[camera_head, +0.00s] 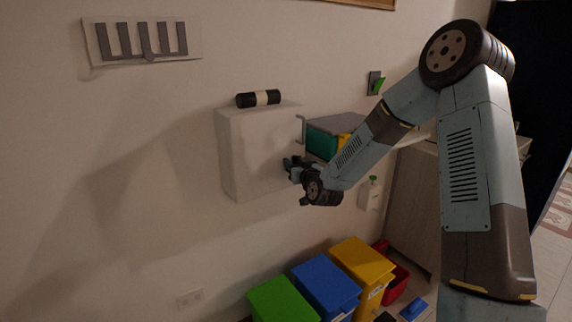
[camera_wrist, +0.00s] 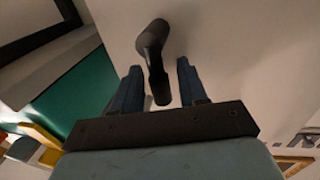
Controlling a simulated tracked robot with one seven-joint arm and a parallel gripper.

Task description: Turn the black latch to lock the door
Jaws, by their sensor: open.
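The black latch (camera_wrist: 154,60) shows in the wrist view on a pale flat surface, its rounded head at the top and its arm pointing down. My gripper (camera_wrist: 160,82) is open, one finger on each side of the latch's lower end. Gaps show on both sides, though I cannot tell the depth between fingers and latch. In the head view, my gripper (camera_head: 290,165) is at the right front of the white wall cabinet (camera_head: 247,150). I cannot make out the latch there, behind the gripper.
A black-and-cream cylinder (camera_head: 258,98) lies on the cabinet. A shelf box with a teal part (camera_head: 321,144) is close on the right. Green (camera_head: 282,302), blue (camera_head: 326,285) and yellow (camera_head: 361,262) bins stand below.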

